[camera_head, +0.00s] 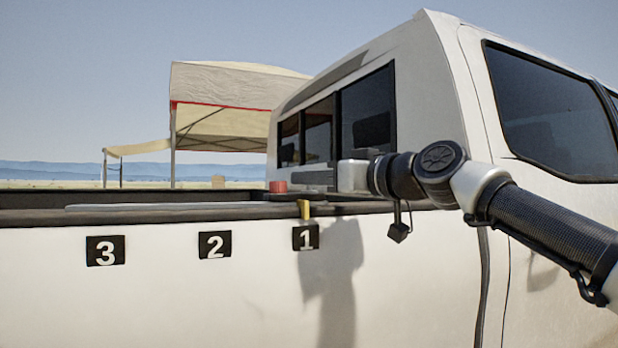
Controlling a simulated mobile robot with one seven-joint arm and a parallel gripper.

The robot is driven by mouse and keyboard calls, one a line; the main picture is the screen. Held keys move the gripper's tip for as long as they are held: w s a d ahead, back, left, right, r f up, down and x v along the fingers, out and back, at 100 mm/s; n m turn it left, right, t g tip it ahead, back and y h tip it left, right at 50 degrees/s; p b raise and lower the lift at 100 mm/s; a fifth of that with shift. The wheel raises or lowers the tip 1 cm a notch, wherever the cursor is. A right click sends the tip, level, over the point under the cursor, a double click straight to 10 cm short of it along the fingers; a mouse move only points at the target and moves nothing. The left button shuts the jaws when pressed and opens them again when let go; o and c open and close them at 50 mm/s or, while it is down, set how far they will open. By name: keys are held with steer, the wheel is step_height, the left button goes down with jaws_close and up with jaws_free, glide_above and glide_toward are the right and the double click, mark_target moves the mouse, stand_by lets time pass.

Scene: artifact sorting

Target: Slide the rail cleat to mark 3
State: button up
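The rail cleat (304,207) sits on the truck bed's side rail (230,212). A yellow pointer hangs from its dark body directly above mark 1 (305,237). A red knob (277,187) shows just left of the pointer, at the cleat's left end. Mark 2 (214,245) and mark 3 (105,251) are black plates with white numerals further left on the white bed side. My gripper (308,181) reaches in from the right, its dark fingers level, just above and beside the cleat. Its fingertips overlap in this side view, so its opening and any contact are unclear.
The rail is clear from the cleat leftward past mark 3. A long pale strip (165,206) runs along the rail top. The truck cab (440,85) rises close behind my arm. A canopy tent (225,95) stands in the background.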

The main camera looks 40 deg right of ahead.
steer(key=shift+w, duration=0.65)
jaws_close()
stand_by(1.0)
